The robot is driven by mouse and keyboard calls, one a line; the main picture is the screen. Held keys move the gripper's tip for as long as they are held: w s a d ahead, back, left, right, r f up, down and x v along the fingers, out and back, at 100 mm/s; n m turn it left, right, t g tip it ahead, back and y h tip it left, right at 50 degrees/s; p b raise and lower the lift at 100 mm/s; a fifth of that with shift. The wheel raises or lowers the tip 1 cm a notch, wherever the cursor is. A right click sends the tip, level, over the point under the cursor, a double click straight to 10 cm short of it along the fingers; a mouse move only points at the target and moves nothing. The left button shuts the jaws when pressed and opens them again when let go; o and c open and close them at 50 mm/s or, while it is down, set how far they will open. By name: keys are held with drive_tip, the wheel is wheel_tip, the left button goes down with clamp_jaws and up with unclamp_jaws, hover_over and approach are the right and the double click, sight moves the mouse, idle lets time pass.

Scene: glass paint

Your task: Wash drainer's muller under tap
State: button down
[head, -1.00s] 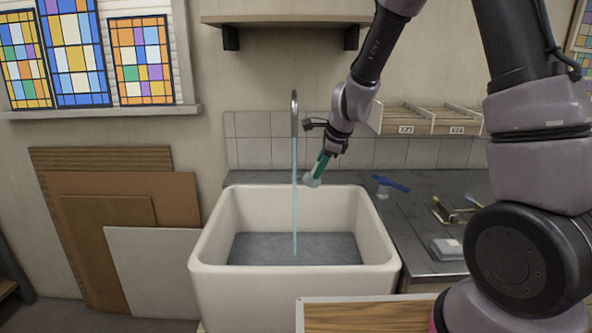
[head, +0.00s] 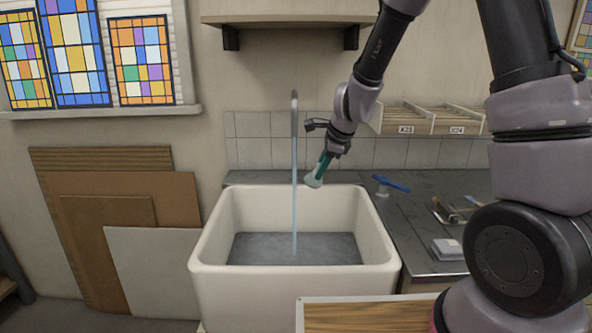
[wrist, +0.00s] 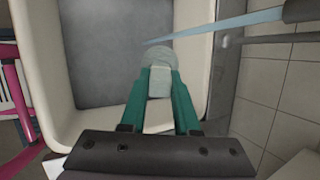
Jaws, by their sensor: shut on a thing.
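My gripper (head: 326,162) is shut on the muller (head: 314,180), a pale glass-like piece with a rounded end. In the wrist view the green fingers (wrist: 160,100) clasp it, and the muller's round end (wrist: 158,57) points away from me. The muller is tilted and held above the back right part of the white sink (head: 377,225). The tap (head: 294,113) stands at the back of the sink, and a thin stream of water (head: 294,200) falls from it into the basin. The muller is just right of the stream and apart from it in the head view.
The counter (head: 420,225) right of the sink holds a blue-handled tool (head: 390,184), brushes (head: 445,210) and a pale block (head: 447,249). A wooden board (head: 365,316) is in front. Boards lean on the wall at left, and a shelf (head: 288,20) hangs above.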

idle(0.4)
drive_tip(key=s+d+r, duration=0.3)
drive_tip(key=s+r, duration=0.1)
idle(0.5)
